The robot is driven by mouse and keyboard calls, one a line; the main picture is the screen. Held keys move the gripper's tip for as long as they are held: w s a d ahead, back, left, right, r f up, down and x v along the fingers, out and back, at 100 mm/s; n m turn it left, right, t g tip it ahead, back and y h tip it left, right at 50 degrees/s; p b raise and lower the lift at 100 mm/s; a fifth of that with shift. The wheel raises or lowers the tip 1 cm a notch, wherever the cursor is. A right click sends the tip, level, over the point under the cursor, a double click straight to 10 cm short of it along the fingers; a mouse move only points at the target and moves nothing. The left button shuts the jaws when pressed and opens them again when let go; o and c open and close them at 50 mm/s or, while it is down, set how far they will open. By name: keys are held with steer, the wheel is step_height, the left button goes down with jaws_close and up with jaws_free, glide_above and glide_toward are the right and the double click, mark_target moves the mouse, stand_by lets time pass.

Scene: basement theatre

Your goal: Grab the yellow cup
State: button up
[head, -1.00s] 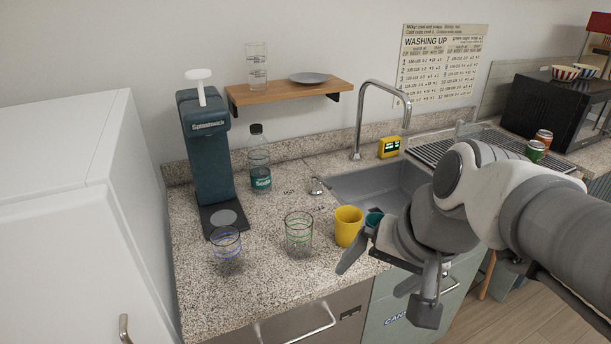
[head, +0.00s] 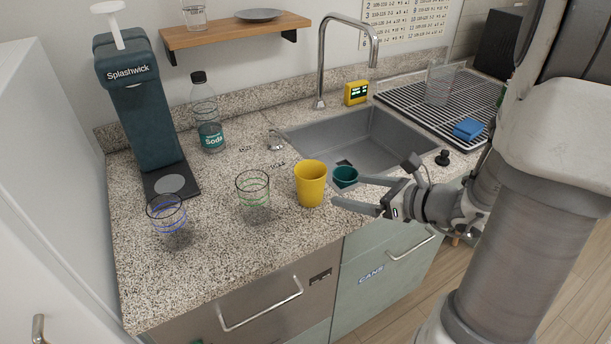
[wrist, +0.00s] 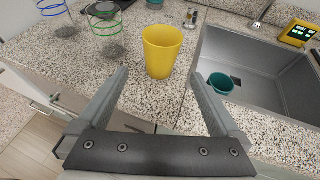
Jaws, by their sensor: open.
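The yellow cup (head: 310,184) stands upright on the granite counter, just left of the sink. In the wrist view the yellow cup (wrist: 161,52) is ahead of my gripper (wrist: 164,88), roughly centred between the two fingers and beyond their tips. My gripper (head: 347,193) is open and empty, at the right of the cup in the head view. It does not appear to touch the cup. A teal cup (head: 344,178) is close behind the fingers in the head view; it shows at the sink's left side in the wrist view (wrist: 221,83).
A green-ringed glass (head: 254,198) stands left of the yellow cup, and a blue-ringed glass (head: 169,220) is farther left. A soda bottle (head: 208,115) and a soda machine (head: 140,110) stand behind. The sink (head: 370,140) and faucet (head: 325,60) are at the back right.

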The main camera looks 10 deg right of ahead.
mark_target(321, 184)
steer(key=b+x, duration=0.1)
steer(key=x, duration=1)
steer(key=shift+w+a+f, duration=0.15)
steer(key=shift+a, duration=0.1)
steer(key=shift+b+x, duration=0.45)
steer(key=shift+x, duration=2.2)
steer(key=shift+d+f, duration=0.1)
steer(key=shift+d, duration=0.1)
steer(key=c, duration=1.1)
steer(key=shift+c, duration=0.2)
